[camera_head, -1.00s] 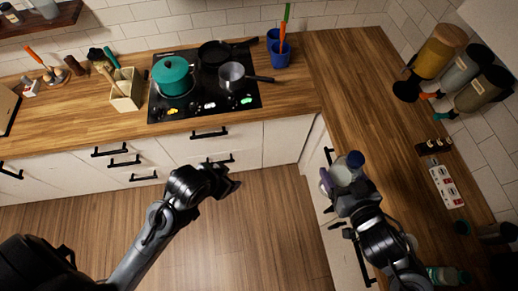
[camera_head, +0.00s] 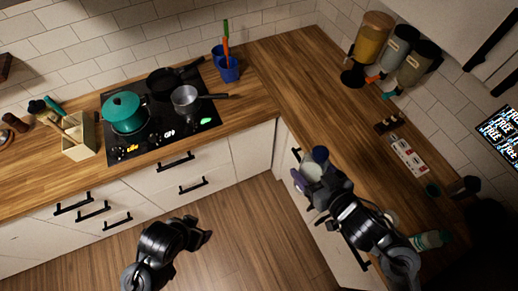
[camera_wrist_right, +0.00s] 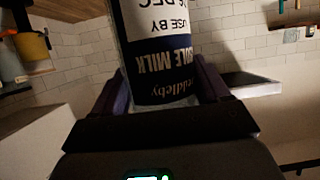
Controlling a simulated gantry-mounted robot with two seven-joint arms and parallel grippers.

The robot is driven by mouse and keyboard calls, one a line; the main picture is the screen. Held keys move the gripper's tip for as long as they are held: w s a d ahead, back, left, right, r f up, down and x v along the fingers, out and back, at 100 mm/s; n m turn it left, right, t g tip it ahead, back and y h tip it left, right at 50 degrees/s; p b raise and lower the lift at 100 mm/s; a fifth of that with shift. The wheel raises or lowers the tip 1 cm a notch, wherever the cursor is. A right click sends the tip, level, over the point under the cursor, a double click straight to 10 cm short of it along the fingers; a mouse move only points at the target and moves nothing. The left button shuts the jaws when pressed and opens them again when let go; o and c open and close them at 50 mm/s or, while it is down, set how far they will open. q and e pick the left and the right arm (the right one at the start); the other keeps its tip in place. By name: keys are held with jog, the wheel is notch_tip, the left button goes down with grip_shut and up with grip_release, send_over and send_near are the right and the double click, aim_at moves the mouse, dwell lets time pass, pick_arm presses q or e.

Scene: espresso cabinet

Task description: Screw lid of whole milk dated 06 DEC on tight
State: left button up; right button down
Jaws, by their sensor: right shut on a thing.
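The whole milk bottle (camera_head: 313,168) is in my right gripper (camera_head: 312,183), near the edge of the right counter. Its dark blue lid (camera_head: 320,153) is on top; I cannot tell how tight it is. In the right wrist view the milk's label (camera_wrist_right: 168,52) appears upside down, with "USE BY", "DEC" and "MILK" readable; the day number is partly cut off. The right fingers (camera_wrist_right: 165,92) are shut on either side of the bottle. My left gripper (camera_head: 200,232) is over the floor, away from the bottle; its finger opening is unclear.
The right counter (camera_head: 345,125) has free room behind the bottle. A green-labelled bottle (camera_head: 428,240) lies or stands near my right arm. A power strip (camera_head: 408,156) and wall dispensers (camera_head: 400,50) are to the right. The stove (camera_head: 160,125) with pots is at the left.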

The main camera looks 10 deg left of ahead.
jog(key=w+d+f+m+t+h+b, duration=0.1)
jog(key=w+d+f+m+h+b, duration=0.3)
jog(key=d, duration=0.7)
jog(key=w+d+f+m+h+b, duration=0.3)
jog(key=w+d+f+h+b, duration=0.1)
jog(key=w+d+f+b, duration=0.4)
jog(key=w+d+f+m+t+h+b, duration=0.1)
jog(key=w+d+f+m+h+b, duration=0.3)
jog(key=d+f+b, duration=0.5)
jog(key=shift+w+d+m+t+h+b, duration=0.4)
jog(key=shift+w+d+b, duration=0.55)
jog(key=shift+d, duration=2.45)
notch_tip(320, 180, down, 6)
jog(key=shift+f, duration=0.15)
